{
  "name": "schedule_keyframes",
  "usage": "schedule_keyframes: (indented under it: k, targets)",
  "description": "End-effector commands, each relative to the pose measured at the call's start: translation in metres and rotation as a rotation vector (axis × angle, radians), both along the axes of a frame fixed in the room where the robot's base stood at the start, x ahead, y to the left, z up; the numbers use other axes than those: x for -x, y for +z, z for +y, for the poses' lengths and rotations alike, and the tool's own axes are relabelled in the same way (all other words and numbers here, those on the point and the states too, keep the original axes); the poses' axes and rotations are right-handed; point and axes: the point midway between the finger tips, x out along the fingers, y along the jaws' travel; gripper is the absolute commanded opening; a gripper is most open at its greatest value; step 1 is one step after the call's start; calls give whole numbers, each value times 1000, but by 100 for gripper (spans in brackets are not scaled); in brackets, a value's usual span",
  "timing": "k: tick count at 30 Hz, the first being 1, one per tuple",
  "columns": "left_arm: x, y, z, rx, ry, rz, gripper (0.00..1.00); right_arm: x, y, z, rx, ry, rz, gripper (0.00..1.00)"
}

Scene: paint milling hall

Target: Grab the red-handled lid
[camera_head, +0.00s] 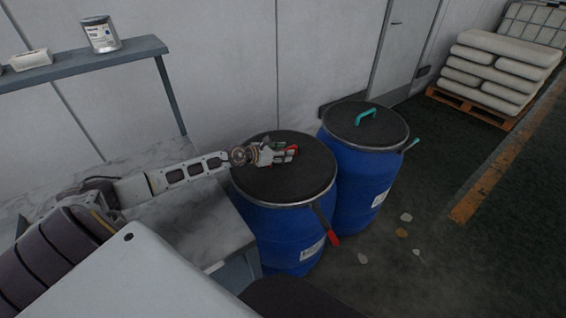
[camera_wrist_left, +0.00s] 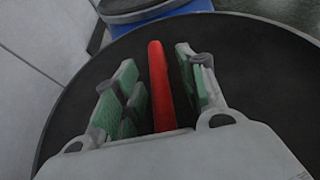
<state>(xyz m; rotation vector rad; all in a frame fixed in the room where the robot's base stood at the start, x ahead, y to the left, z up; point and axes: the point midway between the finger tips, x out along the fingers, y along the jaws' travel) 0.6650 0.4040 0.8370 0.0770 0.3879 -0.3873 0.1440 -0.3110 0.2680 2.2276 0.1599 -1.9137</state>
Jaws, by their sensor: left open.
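The lid with the red handle is dark and round (camera_head: 308,181) and sits on the nearer blue drum (camera_head: 270,225). My left gripper (camera_head: 284,153) is over this lid, at its handle. In the left wrist view the red handle (camera_wrist_left: 159,85) runs between the two green-padded fingers of my left gripper (camera_wrist_left: 160,85). The fingers are open, with gaps on both sides of the handle. In the head view the gripper hides most of the handle. My right gripper is in neither view.
A second blue drum (camera_head: 357,180) with a teal-handled lid (camera_head: 382,132) stands close behind to the right. A red lever (camera_head: 333,239) hangs at the nearer drum's front. A marble-topped table (camera_head: 205,222) is at left. A shelf (camera_head: 85,64) holds a can (camera_head: 100,35). Sacks (camera_head: 497,68) lie on a pallet.

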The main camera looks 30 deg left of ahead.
Motion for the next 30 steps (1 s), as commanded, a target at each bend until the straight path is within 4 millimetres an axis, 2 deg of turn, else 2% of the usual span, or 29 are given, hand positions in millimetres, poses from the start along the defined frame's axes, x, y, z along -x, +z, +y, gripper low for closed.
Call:
schedule_keyframes:
  k: [7, 17, 30]
  targets:
    - [0, 0, 0, 0, 0, 0, 41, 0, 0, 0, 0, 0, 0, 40]
    - [0, 0, 0, 0, 0, 0, 0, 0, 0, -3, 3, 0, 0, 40]
    - [-1, 3, 0, 0, 1, -4, 0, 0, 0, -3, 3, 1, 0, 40]
